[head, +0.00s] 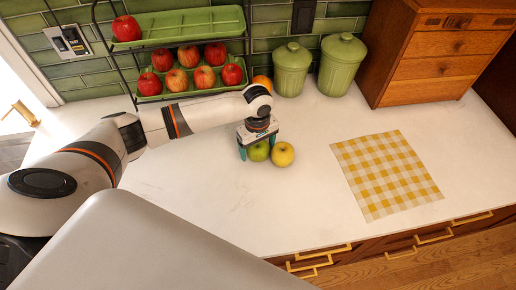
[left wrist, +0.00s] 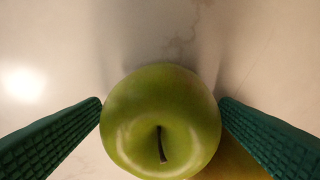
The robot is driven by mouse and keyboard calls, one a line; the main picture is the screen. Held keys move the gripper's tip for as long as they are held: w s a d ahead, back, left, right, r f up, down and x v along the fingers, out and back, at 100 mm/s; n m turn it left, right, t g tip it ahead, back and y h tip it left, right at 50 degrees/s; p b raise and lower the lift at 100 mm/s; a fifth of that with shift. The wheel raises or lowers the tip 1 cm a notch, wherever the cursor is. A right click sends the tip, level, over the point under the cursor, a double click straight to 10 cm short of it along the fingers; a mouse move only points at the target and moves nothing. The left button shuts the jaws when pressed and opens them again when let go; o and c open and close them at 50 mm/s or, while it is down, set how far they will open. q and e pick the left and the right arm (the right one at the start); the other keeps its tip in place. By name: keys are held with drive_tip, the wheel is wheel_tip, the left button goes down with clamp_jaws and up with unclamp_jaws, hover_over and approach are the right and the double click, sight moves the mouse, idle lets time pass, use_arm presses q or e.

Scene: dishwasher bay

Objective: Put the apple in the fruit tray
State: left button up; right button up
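A green apple (head: 258,151) stands on the white counter beside a yellow apple (head: 282,154). My left gripper (head: 259,147) points down over the green apple, one finger on each side of it. The left wrist view shows the green apple (left wrist: 160,118) stem up between the dark green fingers, whose tips look very close to its sides. The fingers are spread wide, and I see no clear grip. The yellow apple (left wrist: 232,165) is mostly hidden there. The fruit rack has an upper green tray (head: 195,22) with one red apple and a lower green tray (head: 205,91) with several red apples.
Two green lidded canisters (head: 292,70) (head: 341,66) stand at the back. A wooden drawer cabinet (head: 440,55) is at the back right. A yellow checked cloth (head: 386,174) lies on the right. The front counter is clear.

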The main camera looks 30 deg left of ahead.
sight(258, 146)
use_arm(q)
drive_tip(key=c, duration=1)
wheel_tip(258, 146, up, 9)
drive_tip(key=shift+r+b, duration=0.15)
drive_tip(key=shift+b, duration=0.85)
drive_tip(key=shift+c, duration=0.2)
drive_tip(key=shift+r, duration=0.4)
drive_tip(key=shift+s+d+f+m+b, duration=0.1)
drive_tip(key=shift+s+d+m+b, duration=0.15)
drive_tip(key=shift+s+m+b, duration=0.05)
drive_tip(key=s+d+m+b, duration=0.4)
drive_tip(key=s+m+b, duration=0.1)
drive_tip(key=s+m, duration=0.6)
drive_tip(key=shift+s+d+f, duration=0.4)
drive_tip(key=shift+s+f, duration=0.05)
